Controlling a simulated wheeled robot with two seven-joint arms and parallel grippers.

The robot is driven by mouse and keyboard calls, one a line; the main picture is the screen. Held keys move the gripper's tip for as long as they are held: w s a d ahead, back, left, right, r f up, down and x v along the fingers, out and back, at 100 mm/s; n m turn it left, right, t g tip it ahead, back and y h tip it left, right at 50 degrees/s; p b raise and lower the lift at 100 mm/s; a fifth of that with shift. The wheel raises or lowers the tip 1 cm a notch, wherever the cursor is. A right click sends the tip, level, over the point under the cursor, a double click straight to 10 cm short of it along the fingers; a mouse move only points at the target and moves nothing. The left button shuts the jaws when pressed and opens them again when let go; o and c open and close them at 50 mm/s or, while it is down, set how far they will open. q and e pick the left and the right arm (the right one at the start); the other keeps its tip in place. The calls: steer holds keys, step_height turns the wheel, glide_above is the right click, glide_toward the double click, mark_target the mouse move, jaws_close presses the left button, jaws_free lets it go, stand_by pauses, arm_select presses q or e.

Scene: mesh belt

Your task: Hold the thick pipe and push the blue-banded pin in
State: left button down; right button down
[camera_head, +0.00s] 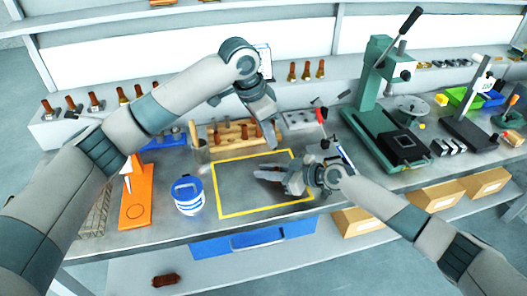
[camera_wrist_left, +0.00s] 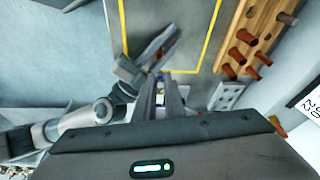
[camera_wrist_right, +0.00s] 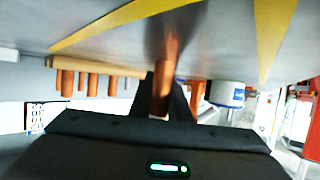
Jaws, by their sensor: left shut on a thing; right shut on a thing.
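My right gripper (camera_head: 262,173) is shut on a copper-brown pipe (camera_wrist_right: 165,72), low over the mat inside the yellow outline. The pipe also shows as a small brown patch between the jaws in the left wrist view (camera_wrist_left: 160,52). My left gripper (camera_head: 270,140) points down above and behind the right one. Its fingers (camera_wrist_left: 167,85) are closed together on something small. A pale, bluish bit shows between them, but I cannot make out a blue band. The left fingertips look close to the right gripper; I cannot tell if the held parts touch.
A wooden rack (camera_head: 235,132) with several brown pipes stands behind the outline. A blue and white tub (camera_head: 188,198) and an orange stand (camera_head: 133,205) are at left. A green press (camera_head: 372,115) stands at right. The front of the outlined area is clear.

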arm_select(q)
steer(key=s+a+f+m+g+y, duration=0.1)
steer(key=a+f+m+y, duration=0.2)
steer(key=a+m, duration=0.1)
steer(key=shift+s+a+f+m+g, duration=0.3)
steer(key=shift+s+a+g, duration=0.1)
steer(key=shift+a, duration=0.1)
glide_above(251, 189)
steer(key=shift+f, duration=2.5)
steer(key=shift+f, duration=2.5)
steer(key=shift+f, duration=0.1)
steer(key=c, duration=1.8)
jaws_free()
steer(key=shift+c, duration=0.2)
step_height(251, 189, up, 12)
